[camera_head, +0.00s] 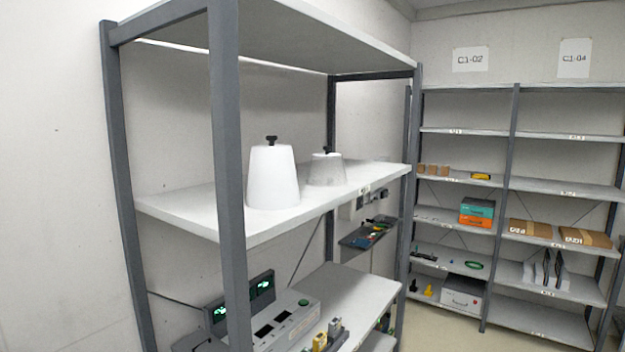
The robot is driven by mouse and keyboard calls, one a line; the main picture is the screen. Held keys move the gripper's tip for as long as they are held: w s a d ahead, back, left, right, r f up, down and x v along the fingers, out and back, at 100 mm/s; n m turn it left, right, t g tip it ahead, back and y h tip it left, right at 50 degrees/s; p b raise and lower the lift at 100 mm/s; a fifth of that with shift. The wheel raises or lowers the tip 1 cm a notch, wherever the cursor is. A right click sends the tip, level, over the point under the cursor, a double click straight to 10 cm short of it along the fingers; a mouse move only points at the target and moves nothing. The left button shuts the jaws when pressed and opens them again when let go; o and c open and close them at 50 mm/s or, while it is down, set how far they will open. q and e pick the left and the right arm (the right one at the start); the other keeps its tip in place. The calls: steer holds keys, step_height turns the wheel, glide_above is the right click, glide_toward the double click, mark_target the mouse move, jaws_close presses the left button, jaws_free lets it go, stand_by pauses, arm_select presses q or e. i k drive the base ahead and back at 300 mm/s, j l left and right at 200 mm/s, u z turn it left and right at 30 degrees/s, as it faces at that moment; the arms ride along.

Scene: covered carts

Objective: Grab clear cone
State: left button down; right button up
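Two cone-shaped covers with black knobs stand upright on the middle shelf (180,213) of the near rack. The nearer cone (272,178) is larger and opaque white. The farther cone (326,170) is smaller, greyer and looks translucent, so it appears to be the clear cone. It stands to the right of and behind the white cone, with a small gap between them. Neither of my grippers is in view.
A dark grey rack post (228,180) rises in front of the shelf, left of the cones. The lower shelf holds a device with green displays (262,287). Another rack (512,190) with boxes stands at the right. Floor shows between the racks.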

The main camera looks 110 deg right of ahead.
mark_target(327, 169)
steer(key=z, duration=0.5)
steer(key=j+z, duration=0.15)
steer(key=z, duration=0.35)
steer(key=j+z, duration=0.15)
steer(key=z, duration=0.35)
steer(key=i, duration=0.05)
